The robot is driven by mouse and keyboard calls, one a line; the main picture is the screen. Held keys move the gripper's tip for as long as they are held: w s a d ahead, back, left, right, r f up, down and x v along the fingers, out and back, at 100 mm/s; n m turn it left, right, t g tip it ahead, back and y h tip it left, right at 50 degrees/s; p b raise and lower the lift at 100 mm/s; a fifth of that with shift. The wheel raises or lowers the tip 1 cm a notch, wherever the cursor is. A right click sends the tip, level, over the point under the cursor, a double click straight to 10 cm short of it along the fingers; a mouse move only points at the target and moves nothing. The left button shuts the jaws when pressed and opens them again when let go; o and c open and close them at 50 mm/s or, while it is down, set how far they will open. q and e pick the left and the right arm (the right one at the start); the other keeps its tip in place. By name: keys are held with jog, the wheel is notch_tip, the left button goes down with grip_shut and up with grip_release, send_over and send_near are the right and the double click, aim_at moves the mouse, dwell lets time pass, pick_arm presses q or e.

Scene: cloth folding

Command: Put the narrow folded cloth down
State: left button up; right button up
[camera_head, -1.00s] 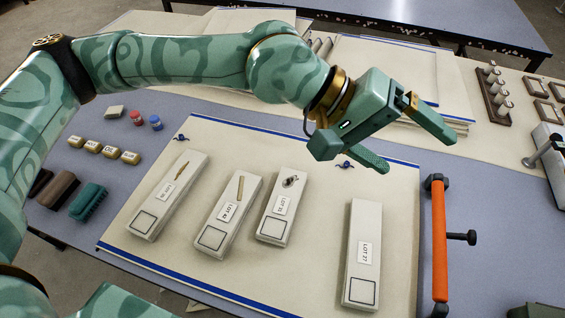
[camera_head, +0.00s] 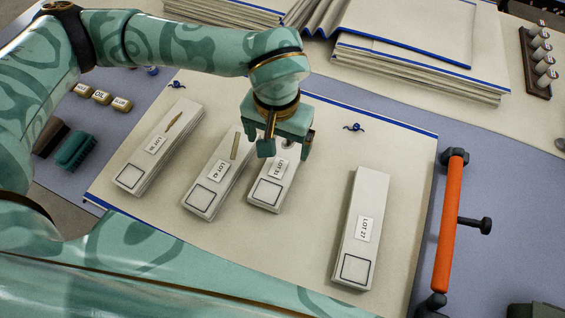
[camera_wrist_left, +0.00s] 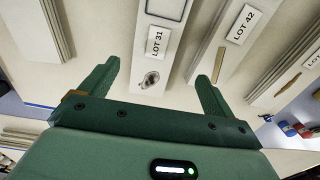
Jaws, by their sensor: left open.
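Several narrow folded white cloths lie on the cream sheet. The one labelled LOT 31 (camera_head: 266,191) has a dark mark near its far end. LOT 42 (camera_head: 203,192) lies to its left, another labelled cloth (camera_head: 138,175) lies further left, and LOT 27 (camera_head: 351,240) lies apart on the right. My left gripper (camera_head: 286,153) is open and empty, pointing down over the far end of LOT 31 and hiding part of it. In the left wrist view, LOT 31 (camera_wrist_left: 160,18) runs between the spread fingers, apart from them. My right gripper is not in view.
The cream sheet (camera_head: 300,240) has bare room between LOT 31 and LOT 27. An orange bar (camera_head: 450,225) stands along its right edge. A green brush (camera_head: 75,151) is at left. Stacked large sheets (camera_head: 420,75) and a rack of labelled pegs (camera_head: 538,65) are at the back.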

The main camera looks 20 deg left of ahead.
aim_at(281, 163)
pick_arm(q)
jog(key=f+b, duration=0.1)
jog(key=f, duration=0.1)
jog(key=f+b, duration=0.1)
jog(key=f, duration=0.3)
jog(key=shift+s+d+f+b, duration=0.25)
jog(key=shift+d+f+b, duration=0.05)
jog(key=shift+d+b, duration=0.1)
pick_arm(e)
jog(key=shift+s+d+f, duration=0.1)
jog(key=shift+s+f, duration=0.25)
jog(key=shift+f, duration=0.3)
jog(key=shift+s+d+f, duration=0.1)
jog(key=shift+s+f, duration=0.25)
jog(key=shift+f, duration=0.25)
pick_arm(q)
jog(key=shift+r, duration=0.1)
jog(key=c, duration=1.2)
